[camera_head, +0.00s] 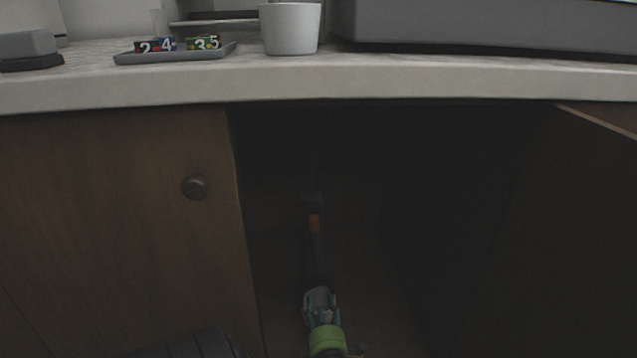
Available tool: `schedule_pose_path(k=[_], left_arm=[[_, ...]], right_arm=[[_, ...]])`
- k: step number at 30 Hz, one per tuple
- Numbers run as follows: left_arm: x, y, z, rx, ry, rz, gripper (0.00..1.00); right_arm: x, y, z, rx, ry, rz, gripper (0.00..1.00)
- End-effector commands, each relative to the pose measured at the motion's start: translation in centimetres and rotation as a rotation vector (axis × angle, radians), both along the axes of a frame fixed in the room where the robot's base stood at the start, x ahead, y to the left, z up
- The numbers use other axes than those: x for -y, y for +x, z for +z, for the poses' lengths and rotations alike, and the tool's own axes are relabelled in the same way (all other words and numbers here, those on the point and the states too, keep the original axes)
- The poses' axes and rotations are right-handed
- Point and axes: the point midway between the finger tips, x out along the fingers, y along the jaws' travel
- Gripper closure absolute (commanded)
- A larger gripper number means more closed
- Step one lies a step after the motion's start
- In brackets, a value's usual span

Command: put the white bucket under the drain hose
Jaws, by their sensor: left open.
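A white bucket (291,30) stands upright on the countertop, left of the large grey machine. My right gripper is not in view.
The countertop (150,92) overhangs the cabinet. A closed brown door (120,230) with a round knob (195,187) is left of the opening; an open door (590,220) is at right. A grey tray (135,58) of numbered blocks stands left of the bucket.

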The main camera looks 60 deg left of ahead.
Motion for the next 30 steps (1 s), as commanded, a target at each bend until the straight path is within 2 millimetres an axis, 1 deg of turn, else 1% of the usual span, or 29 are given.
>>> schedule_pose_path(k=[1, 3, 6, 13, 14, 17, 20, 21, 23, 24, 26, 27, 29, 30], left_arm=[[0.9, -0.4, 0.2, -0.001, -0.003, -0.001, 0.54], [1.7, -0.8, 0.1, -0.002, -0.001, 0.0, 0.54], [2.5, -1.1, 0.1, 0.0, 0.0, 0.0, 0.54], [3.0, -1.2, 0.1, 0.002, 0.004, -0.003, 0.54], [3.1, -1.0, 0.4, 0.005, 0.009, -0.008, 0.54], [3.8, 0.8, 2.8, 0.026, 0.061, -0.048, 0.54], [5.8, 4.0, 7.7, 0.065, 0.173, -0.125, 0.54], [7.0, 5.4, 10.4, 0.086, 0.234, -0.16, 0.54], [9.1, 7.2, 14.7, 0.12, 0.336, -0.21, 0.54], [10.6, 8.2, 17.7, 0.147, 0.407, -0.239, 0.54], [13.1, 9.1, 22.1, 0.184, 0.518, -0.272, 0.54], [14.9, 9.4, 25.1, 0.211, 0.594, -0.288, 0.54], [17.6, 9.4, 29.4, 0.252, 0.708, -0.302, 0.54], [19.4, 9.1, 32.3, 0.284, 0.786, -0.304, 0.54]], right_arm=[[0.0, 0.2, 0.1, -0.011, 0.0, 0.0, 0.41], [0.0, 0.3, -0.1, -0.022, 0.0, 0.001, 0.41], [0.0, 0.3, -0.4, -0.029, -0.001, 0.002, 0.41], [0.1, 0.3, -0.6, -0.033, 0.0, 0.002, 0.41], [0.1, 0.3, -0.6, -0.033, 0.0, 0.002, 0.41], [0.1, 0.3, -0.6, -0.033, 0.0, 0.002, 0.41], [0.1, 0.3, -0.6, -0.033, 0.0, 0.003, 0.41], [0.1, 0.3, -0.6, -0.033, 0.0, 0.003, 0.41], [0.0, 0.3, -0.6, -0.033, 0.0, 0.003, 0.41], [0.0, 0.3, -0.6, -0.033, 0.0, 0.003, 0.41], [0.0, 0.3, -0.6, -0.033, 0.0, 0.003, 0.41], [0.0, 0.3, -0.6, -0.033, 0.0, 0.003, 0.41], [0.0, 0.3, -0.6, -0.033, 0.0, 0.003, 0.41], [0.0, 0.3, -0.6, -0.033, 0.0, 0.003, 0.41]])
